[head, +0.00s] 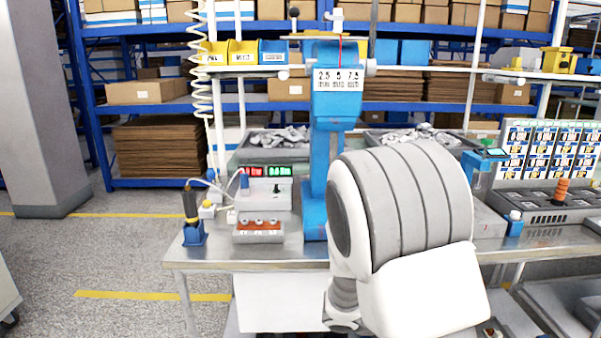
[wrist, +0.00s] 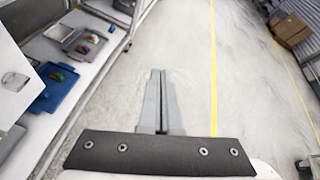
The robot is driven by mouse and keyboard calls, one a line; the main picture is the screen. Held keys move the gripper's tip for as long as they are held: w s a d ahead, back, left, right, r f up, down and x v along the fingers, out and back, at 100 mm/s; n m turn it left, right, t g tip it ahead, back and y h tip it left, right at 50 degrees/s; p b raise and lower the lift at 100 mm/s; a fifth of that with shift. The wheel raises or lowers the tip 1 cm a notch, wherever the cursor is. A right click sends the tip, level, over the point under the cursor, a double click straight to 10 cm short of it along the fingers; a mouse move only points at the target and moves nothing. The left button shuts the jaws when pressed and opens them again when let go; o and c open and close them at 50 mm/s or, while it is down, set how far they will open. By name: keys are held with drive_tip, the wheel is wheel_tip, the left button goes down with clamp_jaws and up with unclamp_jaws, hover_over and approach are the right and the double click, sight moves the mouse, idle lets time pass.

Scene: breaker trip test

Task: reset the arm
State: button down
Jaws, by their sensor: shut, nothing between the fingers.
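My gripper (wrist: 158,75) shows in the wrist view, its two fingers pressed together with nothing between them. It points out over bare grey floor and touches nothing there. In the head view my arm's thick white and grey links stand in front of the workbench (head: 270,265), right of the middle. My gripper itself does not show in that view. My arm hides part of the bench top and part of what stands behind it.
A blue test stand (head: 313,180) with a number plate rises from the bench. A box with red and green displays (head: 265,190) stands left of it. In the wrist view, a blue tray (wrist: 60,90) is on the left; floor around the yellow line (wrist: 213,70) is clear.

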drive_tip(key=s+a+r+m+t+y, duration=0.2)
drive_tip(key=s+a+r+m+y, duration=0.5)
drive_tip(key=m, duration=0.4)
drive_tip(key=s+a+r+m+t+y, duration=0.2)
drive_tip(key=s+a+r+m+y, duration=0.45)
drive_tip(key=s+m, duration=0.35)
wheel_tip(320, 180, up, 18)
drive_tip(key=m+p, duration=0.1)
drive_tip(key=p, duration=1.6)
drive_tip(key=shift+w+d+r+m, duration=0.15)
drive_tip(key=shift+w+r+m, duration=0.1)
drive_tip(key=shift+w+m, duration=0.2)
drive_tip(key=shift+d+h, duration=0.15)
drive_tip(key=shift+h, duration=0.1)
